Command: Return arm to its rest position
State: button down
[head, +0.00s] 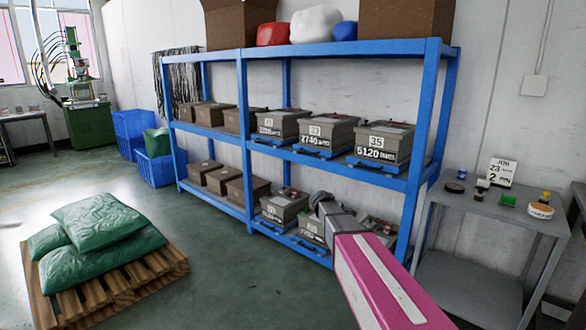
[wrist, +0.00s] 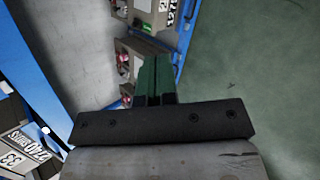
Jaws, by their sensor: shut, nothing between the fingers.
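My arm shows in the head view as a pink and grey link reaching from the lower right toward the blue shelf rack (head: 430,110). Its end lies in front of the rack's lower shelf, and the fingers cannot be made out there. In the wrist view my gripper (wrist: 157,80) shows its two dark green fingers side by side, shut, with nothing between them. The fingers point past the rack's edge, with grey bins (wrist: 130,62) holding red parts just beyond and the green floor (wrist: 240,60) to the right.
Numbered grey bins (head: 383,141) stand on the middle shelf. A grey side table (head: 470,207) with small items and a card (head: 501,171) stands right of the rack. Green sacks (head: 105,228) lie on a wooden pallet (head: 170,270) at left. Floor between pallet and rack is clear.

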jog(key=s+f+m+g+y, duration=0.1)
jog(key=s+f+m+y, duration=0.1)
jog(key=s, duration=0.8)
jog(key=s+a+f+m+g+y, duration=0.1)
jog(key=s+f+m, duration=0.3)
jog(key=s, duration=0.7)
jog(key=s+a+f+m+g+y, duration=0.1)
jog(key=s+f+m+g+y, duration=0.2)
jog(key=s+m, duration=0.3)
jog(key=s+y, duration=0.1)
jog(key=s, duration=0.4)
jog(key=shift+a+f+m, duration=0.15)
jog(key=shift+m, duration=0.15)
